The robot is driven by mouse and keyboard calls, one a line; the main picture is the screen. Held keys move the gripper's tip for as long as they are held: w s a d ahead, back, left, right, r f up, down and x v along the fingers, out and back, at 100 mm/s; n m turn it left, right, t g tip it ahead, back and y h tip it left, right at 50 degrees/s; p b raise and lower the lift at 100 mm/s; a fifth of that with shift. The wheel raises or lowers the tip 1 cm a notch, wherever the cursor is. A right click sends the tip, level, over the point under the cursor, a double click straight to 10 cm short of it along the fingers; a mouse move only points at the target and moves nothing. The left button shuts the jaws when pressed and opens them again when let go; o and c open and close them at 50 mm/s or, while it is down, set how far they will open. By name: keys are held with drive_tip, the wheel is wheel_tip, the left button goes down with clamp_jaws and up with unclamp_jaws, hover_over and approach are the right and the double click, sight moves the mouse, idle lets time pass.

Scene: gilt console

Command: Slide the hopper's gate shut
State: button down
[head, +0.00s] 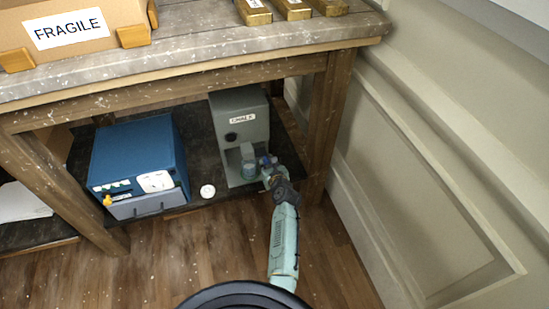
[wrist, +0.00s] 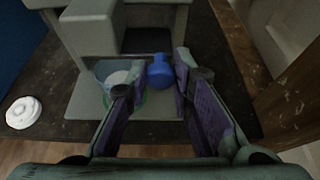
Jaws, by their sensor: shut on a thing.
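The hopper (head: 240,112) is a grey box with a label and a dark round spot, standing on the low shelf under the table. It also shows in the wrist view (wrist: 90,30), with its dark spout recess at the middle. A blue knob (wrist: 160,74), which looks like the gate's handle, sits at the hopper's front. My gripper (wrist: 160,76) has its fingers closed around this knob; it also shows in the head view (head: 268,168). A clear cup (wrist: 114,74) with pale content stands on the hopper's base, beside my left finger. How far the gate is open is hidden.
A blue machine (head: 138,160) stands left of the hopper. A small white round lid (head: 207,191) lies between them, near the shelf's front edge. A wooden table leg (head: 328,125) and the panelled wall are close on the right. The tabletop hangs above.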

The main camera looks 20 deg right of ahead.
drive_tip(key=shift+a, duration=0.25)
drive_tip(key=c, duration=1.4)
unclamp_jaws()
drive_tip(key=v, duration=1.2)
drive_tip(key=shift+f, duration=0.1)
